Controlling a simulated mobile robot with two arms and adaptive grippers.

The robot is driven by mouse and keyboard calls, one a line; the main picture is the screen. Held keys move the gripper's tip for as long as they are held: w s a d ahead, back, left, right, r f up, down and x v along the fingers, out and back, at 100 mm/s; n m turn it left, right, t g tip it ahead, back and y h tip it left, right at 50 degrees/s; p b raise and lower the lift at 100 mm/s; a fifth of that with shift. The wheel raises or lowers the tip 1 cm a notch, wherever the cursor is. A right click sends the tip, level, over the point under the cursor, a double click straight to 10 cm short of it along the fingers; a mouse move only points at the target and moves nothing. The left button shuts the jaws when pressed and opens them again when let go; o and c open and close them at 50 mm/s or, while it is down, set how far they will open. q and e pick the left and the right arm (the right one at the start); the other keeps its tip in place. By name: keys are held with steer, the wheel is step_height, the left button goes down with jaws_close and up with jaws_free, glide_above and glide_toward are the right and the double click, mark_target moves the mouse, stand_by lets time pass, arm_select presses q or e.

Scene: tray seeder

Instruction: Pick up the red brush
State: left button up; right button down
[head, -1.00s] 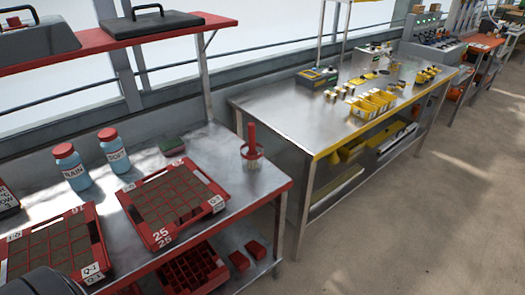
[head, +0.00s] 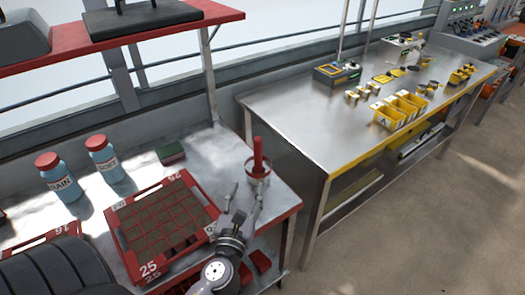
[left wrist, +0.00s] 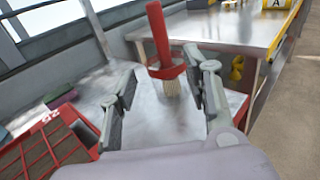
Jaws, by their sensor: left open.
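The red brush (head: 258,157) stands upright near the right end of the metal bench, its red handle up and its pale bristles down. A red ring surrounds its lower part; I cannot tell if this is a holder. In the left wrist view the brush (left wrist: 158,35) is ahead, leaning a little in the picture, with its bristles (left wrist: 173,88) appearing between the fingers. My left gripper (head: 246,198) is open and empty, in front of the brush, and seems short of it. It also shows in the left wrist view (left wrist: 166,70). My right gripper is out of view.
A red soil tray (head: 122,243) lies left of my left gripper. A red shelf (head: 150,28) overhangs the back. A second metal table (head: 300,115) stands right, across a gap.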

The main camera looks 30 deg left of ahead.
arm_select(q)
steer(key=p, duration=0.2)
glide_toward(257, 154)
steer(key=w, duration=0.1)
steer(key=x, duration=0.4)
steer(key=shift+a+r, duration=0.1)
steer(key=shift+w+a, duration=0.2)
steer(key=shift+w, duration=0.3)
steer(key=shift+w+a, duration=0.1)
steer(key=shift+w, duration=0.1)
steer(key=x, duration=0.4)
steer(key=shift+w+a+p, duration=0.15)
steer(key=shift+w+p, duration=0.1)
steer(key=shift+p, duration=0.05)
steer(key=shift+w, duration=0.15)
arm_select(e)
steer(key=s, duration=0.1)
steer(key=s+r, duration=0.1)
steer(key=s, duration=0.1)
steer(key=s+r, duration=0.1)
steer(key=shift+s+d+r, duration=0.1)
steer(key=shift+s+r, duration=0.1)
